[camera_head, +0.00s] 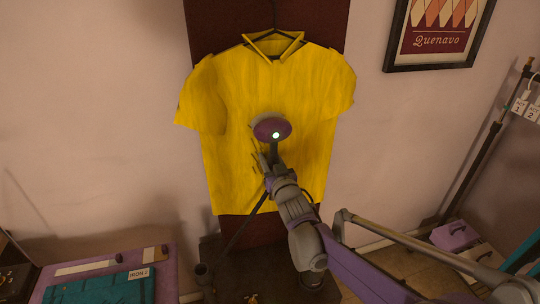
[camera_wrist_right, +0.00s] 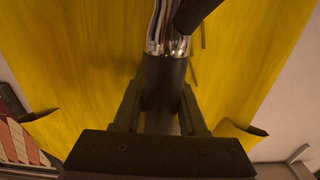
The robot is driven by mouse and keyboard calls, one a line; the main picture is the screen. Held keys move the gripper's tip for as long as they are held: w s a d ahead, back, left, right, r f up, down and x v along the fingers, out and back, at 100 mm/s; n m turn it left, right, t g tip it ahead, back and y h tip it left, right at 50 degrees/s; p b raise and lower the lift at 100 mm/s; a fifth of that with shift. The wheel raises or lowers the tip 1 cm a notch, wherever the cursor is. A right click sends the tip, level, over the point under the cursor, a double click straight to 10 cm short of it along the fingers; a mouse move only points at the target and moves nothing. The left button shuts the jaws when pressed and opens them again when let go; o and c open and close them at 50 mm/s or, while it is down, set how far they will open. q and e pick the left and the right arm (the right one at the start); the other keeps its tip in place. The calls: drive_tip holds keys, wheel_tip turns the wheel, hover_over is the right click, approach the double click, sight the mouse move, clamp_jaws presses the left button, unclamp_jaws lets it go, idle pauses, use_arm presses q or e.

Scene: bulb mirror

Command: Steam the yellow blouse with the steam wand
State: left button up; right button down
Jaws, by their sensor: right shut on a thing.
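The yellow blouse (camera_head: 230,165) hangs on a dark hanger against a dark red panel in the head view. It also fills much of the right wrist view (camera_wrist_right: 60,70). My right gripper (camera_head: 275,165) is shut on the wand's handle, just below the head. In the right wrist view, the dark handle (camera_wrist_right: 163,85) sits between the fingers (camera_wrist_right: 160,115). My left gripper is not in view.
A purple board with a teal folded cloth (camera_head: 100,290) labelled "IRON 2" is at the lower left. A dark base (camera_head: 225,255) stands below the blouse. A framed poster (camera_head: 438,35) hangs at the upper right. A rail with numbered tags (camera_head: 522,108) stands at the right.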

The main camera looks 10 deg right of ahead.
drive_tip(key=shift+f, duration=1.55)
drive_tip(key=b, duration=0.7)
hover_over(266, 198)
drive_tip(key=s, duration=0.3)
drive_tip(key=shift+f, duration=5.45)
drive_tip(key=shift+d+f+b, duration=0.1)
drive_tip(key=shift+f+b, duration=1.85)
drive_tip(key=shift+f, duration=0.7)
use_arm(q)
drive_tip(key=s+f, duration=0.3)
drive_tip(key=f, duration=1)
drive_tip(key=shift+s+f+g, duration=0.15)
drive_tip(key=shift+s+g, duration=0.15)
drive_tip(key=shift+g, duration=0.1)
use_arm(e)
drive_tip(key=shift+r, duration=0.1)
